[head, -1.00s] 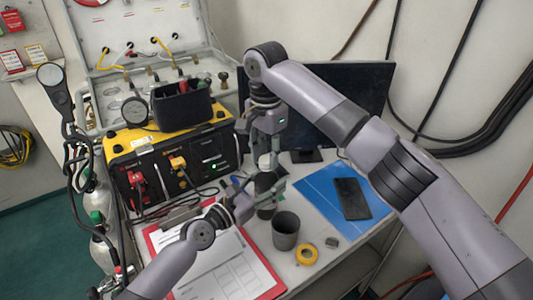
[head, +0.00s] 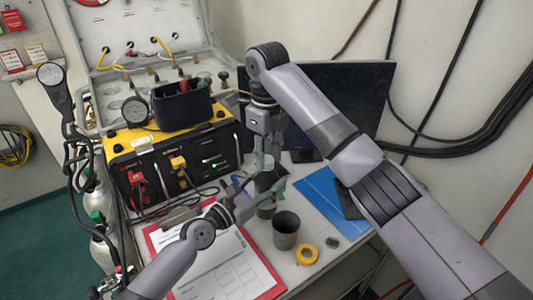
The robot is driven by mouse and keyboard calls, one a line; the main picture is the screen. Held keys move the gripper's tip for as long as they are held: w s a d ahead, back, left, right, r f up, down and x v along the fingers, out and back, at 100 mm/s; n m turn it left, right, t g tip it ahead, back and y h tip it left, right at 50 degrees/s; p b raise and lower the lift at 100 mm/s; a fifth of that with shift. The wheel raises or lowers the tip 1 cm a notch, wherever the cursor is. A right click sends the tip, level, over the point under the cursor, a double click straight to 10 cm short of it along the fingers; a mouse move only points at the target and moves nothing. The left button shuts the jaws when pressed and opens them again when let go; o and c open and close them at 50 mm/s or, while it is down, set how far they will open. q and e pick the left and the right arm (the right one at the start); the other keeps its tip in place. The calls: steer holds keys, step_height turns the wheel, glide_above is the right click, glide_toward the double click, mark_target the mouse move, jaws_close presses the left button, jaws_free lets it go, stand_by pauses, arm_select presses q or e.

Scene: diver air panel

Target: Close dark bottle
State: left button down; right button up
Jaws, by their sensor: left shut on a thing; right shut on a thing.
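The dark bottle (head: 266,183) stands upright on the table, behind the grey cup. My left gripper (head: 264,194) comes in from the left at a low height and is shut around the bottle's body. My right gripper (head: 265,164) points down from above and is shut at the bottle's top. Its fingers hide the cap, so I cannot tell how the cap sits on the neck.
A grey cup (head: 286,230) and a yellow tape roll (head: 307,254) stand close in front. A red clipboard (head: 275,288) lies left, a blue folder (head: 318,190) right. A yellow-black air panel (head: 172,160) stands behind left, a dark monitor (head: 340,100) behind.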

steer(key=o, duration=0.7)
steer(key=shift+c, duration=0.4)
